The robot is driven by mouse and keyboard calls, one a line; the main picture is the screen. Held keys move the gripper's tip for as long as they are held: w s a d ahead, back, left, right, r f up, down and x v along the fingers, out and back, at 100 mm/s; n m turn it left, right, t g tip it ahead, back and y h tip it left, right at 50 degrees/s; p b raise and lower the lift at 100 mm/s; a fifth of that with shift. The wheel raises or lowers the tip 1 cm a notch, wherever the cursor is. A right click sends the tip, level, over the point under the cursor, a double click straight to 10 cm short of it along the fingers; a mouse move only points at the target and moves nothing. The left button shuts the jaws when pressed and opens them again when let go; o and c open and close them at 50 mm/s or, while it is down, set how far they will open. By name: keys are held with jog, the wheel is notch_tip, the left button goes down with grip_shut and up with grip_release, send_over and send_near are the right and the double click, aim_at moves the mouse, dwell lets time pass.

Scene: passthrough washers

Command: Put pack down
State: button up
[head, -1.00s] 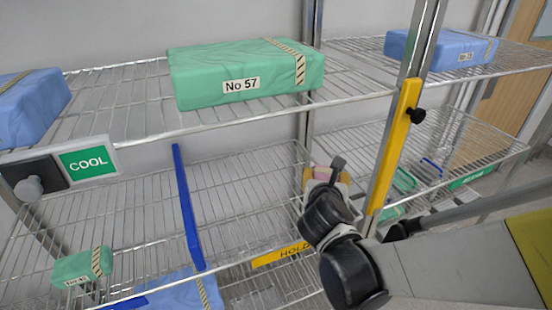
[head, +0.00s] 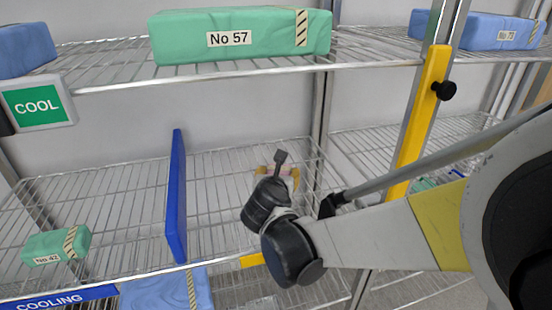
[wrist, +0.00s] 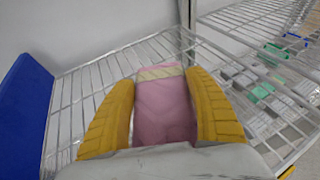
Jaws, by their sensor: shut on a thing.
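My gripper (wrist: 160,82) has yellow ribbed fingers, shut on the two sides of a pink pack (wrist: 162,112) with a pale band near its far end. The pack is over the middle wire shelf (wrist: 88,90), right of the blue divider (wrist: 22,110). I cannot tell whether it touches the wires. In the head view my gripper (head: 276,173) is in the bay between the blue divider (head: 176,195) and the yellow-marked upright. My wrist hides most of the pack there.
A yellow strip (head: 419,120) with a black knob covers the upright at right. A green pack No 57 (head: 240,50) lies on the shelf above. A small green pack No 42 (head: 48,246) lies left of the divider. Bare wire shelf surrounds the held pack.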

jog(key=shift+w+a+f, duration=0.25)
jog(key=shift+w+f, duration=0.2)
jog(key=shift+w, duration=0.1)
notch_tip(320, 180, down, 4)
jog(key=b, duration=0.2)
jog(key=shift+b, duration=0.35)
jog(key=shift+r, duration=0.15)
jog(key=o, duration=1.4)
